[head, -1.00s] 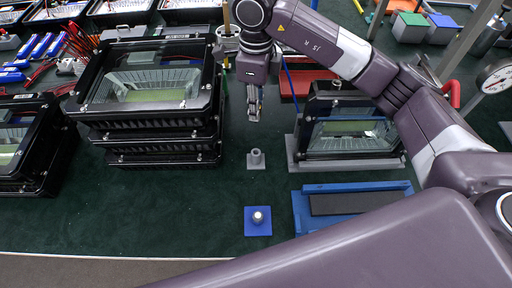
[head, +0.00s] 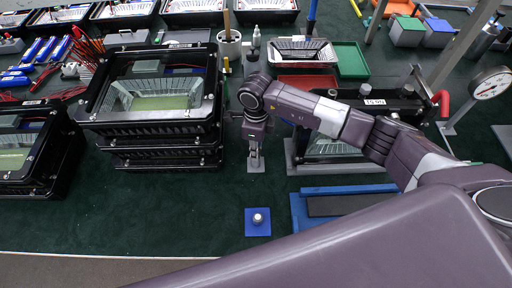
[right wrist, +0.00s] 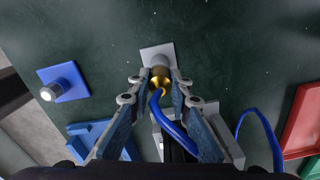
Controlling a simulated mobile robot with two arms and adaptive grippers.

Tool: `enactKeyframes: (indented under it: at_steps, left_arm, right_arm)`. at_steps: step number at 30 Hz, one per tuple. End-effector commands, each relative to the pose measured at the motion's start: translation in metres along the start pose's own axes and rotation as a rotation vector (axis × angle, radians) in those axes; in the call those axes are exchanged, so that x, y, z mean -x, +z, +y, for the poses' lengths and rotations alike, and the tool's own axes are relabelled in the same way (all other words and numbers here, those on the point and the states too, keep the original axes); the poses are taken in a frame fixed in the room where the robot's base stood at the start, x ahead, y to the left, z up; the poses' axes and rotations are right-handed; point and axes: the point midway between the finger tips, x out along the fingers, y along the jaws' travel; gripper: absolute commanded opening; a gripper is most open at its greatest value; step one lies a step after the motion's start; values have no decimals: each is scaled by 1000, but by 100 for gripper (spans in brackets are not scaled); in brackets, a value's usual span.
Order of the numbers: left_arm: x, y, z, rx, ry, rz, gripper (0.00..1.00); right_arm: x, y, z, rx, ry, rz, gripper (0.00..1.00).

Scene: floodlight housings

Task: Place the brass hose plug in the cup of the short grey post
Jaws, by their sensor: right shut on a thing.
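My right gripper (head: 255,162) points down over the short grey post, and its fingers show large in the right wrist view (right wrist: 160,90). It is shut on the brass hose plug (right wrist: 160,78), from which a blue hose (right wrist: 178,130) trails back between the fingers. The post's square grey base (right wrist: 150,52) shows behind the plug, and its edge shows below the gripper in the head view (head: 256,169). The plug is lined up over the post; its tip and the cup are mostly hidden, so I cannot tell whether it is inside. My left gripper is not in view.
A blue base with a silver-topped post (head: 258,222) stands nearer. Stacked black floodlight housings (head: 155,140) stand left. A housing in a grey stand (head: 335,146) and a blue tray (head: 298,212) are close on the right. The green mat is clear front left.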

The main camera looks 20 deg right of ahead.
Motion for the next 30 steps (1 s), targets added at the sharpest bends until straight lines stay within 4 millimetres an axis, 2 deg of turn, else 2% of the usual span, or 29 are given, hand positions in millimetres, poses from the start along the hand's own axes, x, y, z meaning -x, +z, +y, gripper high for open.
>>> enactKeyframes:
  at_steps: [10, 11, 15, 25, 28, 30]
  left_arm:
    - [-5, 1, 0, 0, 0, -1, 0]
    - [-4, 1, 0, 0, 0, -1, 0]
    - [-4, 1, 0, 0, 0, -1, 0]
    - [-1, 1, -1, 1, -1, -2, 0]
    - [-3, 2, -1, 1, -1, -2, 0]
    - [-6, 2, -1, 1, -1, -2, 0]
  right_arm:
    - [-5, 0, 0, 1, 0, -1, 0]
    - [-3, 0, 0, 1, 0, 0, 20]
    - [-3, 0, 0, 0, 0, 0, 36]
    - [0, 0, 0, 0, 1, 0, 36]
    - [6, 1, -1, 1, -1, -2, 36]
    - [18, 2, -1, 0, -3, -4, 36]
